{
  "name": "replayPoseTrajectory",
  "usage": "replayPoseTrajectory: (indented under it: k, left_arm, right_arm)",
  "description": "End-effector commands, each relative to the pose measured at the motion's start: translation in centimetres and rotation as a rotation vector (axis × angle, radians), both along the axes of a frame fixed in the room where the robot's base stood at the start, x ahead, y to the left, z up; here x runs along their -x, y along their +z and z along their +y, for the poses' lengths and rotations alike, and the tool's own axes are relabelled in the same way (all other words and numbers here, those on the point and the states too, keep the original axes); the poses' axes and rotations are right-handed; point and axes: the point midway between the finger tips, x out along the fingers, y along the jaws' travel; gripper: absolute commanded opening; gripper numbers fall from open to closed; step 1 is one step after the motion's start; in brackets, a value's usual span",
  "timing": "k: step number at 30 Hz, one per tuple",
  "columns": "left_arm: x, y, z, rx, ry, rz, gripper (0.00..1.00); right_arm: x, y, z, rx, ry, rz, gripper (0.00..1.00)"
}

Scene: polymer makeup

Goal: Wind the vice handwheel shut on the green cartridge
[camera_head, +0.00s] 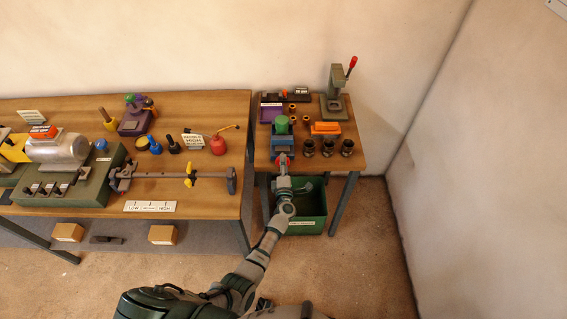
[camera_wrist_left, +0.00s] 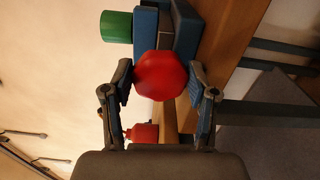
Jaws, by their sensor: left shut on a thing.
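The blue vice (camera_head: 283,144) stands on the smaller bench, with the green cartridge (camera_head: 282,124) upright at its jaws. In the left wrist view the cartridge (camera_wrist_left: 116,27) sits beside the blue vice body (camera_wrist_left: 187,30). The red handwheel (camera_wrist_left: 162,76) faces the wrist camera. My left gripper (camera_head: 283,160) is at the front of the vice, its fingers (camera_wrist_left: 163,88) on either side of the handwheel and shut on it. In the head view my gripper mostly hides the wheel. My right gripper is not in view.
Several dark cups (camera_head: 328,149) and an orange block (camera_head: 326,128) stand right of the vice. A grey press (camera_head: 335,103) with a red-tipped lever is behind. A green bin (camera_head: 306,221) is below my left forearm. A red oil can (camera_head: 218,146) stands on the long bench.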

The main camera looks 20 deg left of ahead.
Motion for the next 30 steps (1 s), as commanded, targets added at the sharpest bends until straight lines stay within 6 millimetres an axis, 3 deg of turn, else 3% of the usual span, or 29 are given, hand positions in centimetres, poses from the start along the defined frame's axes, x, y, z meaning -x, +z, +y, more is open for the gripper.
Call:
replayPoseTrajectory:
  k: [10,24,25,27,30]
  left_arm:
    - [0.12,-0.44,-0.22,-0.100,-0.005,0.037,0.23]
    - [0.16,-0.58,-0.23,-0.110,-0.006,0.041,0.23]
    - [0.16,-0.58,-0.23,-0.110,-0.006,0.042,0.65]
    - [0.15,-0.55,-0.21,-0.110,-0.006,0.041,0.82]
    - [0.11,-0.43,-0.15,-0.111,-0.003,0.038,0.82]
  right_arm:
    - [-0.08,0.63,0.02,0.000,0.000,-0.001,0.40]
    - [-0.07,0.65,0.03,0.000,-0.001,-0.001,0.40]
    - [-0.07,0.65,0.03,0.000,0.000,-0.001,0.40]
    - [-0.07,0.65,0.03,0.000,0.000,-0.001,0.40]
    - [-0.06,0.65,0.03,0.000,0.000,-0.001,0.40]
